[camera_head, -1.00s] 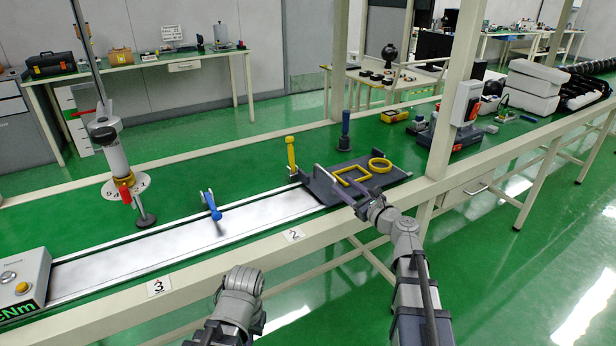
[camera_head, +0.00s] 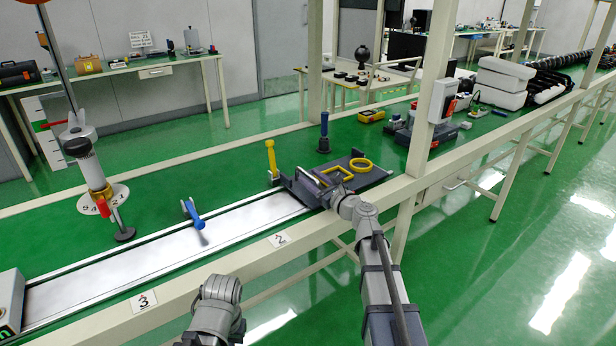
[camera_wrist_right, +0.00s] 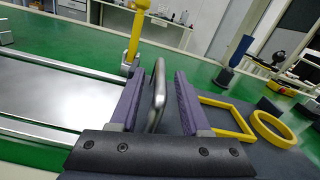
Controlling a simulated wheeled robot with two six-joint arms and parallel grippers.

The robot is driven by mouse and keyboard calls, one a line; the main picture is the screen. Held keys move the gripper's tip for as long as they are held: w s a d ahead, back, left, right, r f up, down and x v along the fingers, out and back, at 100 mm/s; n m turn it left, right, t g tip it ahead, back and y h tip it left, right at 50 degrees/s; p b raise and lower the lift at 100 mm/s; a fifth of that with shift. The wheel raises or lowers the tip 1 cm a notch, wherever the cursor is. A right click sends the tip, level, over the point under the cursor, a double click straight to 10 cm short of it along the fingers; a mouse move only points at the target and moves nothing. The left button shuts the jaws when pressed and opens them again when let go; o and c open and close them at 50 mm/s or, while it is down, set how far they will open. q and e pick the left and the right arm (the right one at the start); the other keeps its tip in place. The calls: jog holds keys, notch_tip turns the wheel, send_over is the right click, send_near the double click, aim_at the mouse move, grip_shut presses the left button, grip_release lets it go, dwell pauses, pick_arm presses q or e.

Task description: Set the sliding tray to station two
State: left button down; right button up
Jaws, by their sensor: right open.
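The dark grey sliding tray (camera_head: 376,177) sits at the right end of the pale metal track (camera_head: 165,253). A yellow square frame (camera_head: 331,183) and a yellow ring (camera_head: 360,163) lie on it. Label 2 (camera_head: 278,240) is on the bench's front rail near the tray's left end, and label 3 (camera_head: 143,301) is further left. My right gripper (camera_head: 320,181) is open at the tray's left end. In the right wrist view, its purple fingers stand on either side of a grey metal handle (camera_wrist_right: 157,96), with gaps visible. Part of my left arm shows, but its gripper does not.
A yellow-handled post (camera_head: 271,158) stands beside the track behind the tray's left end. A blue-handled lever (camera_head: 192,213) reaches over the track's middle. A dark blue post (camera_head: 324,132) is behind the tray. A stand with a numbered disc (camera_head: 104,199) is at left.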

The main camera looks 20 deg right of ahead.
jog(key=shift+x, duration=1.05)
grip_shut()
jog(key=shift+d, duration=0.1)
dwell(0.5)
